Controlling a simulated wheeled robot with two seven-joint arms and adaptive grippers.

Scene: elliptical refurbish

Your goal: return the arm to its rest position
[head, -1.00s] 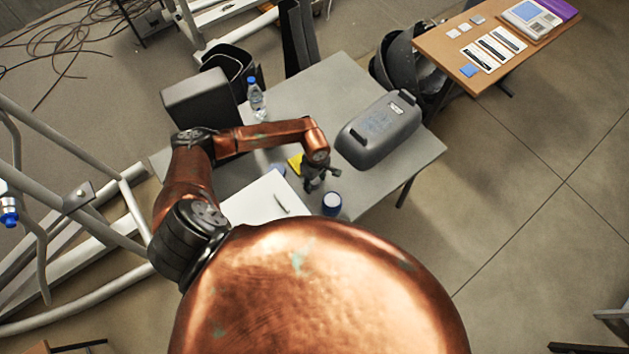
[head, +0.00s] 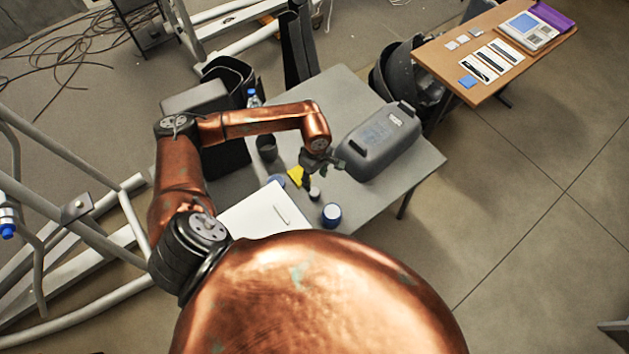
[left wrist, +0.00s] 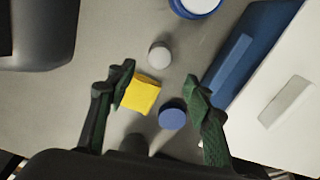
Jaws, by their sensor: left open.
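My left arm (head: 258,122) is copper-coloured and reaches in from the left over the grey table. Its gripper (head: 322,170) is held above the table, beside the near left end of a dark grey case. In the left wrist view the two green-padded fingers (left wrist: 161,83) stand apart with nothing gripped. Between and beyond them, below on the table, are a yellow block (left wrist: 141,93), a blue round lid (left wrist: 172,116) and a small grey round cap (left wrist: 160,55). My right gripper is not in view.
The grey case (head: 382,140) lies close to the gripper. A wooden table (head: 440,55) stands at upper right. Metal tubing (head: 70,190) stands at left. Open floor lies right.

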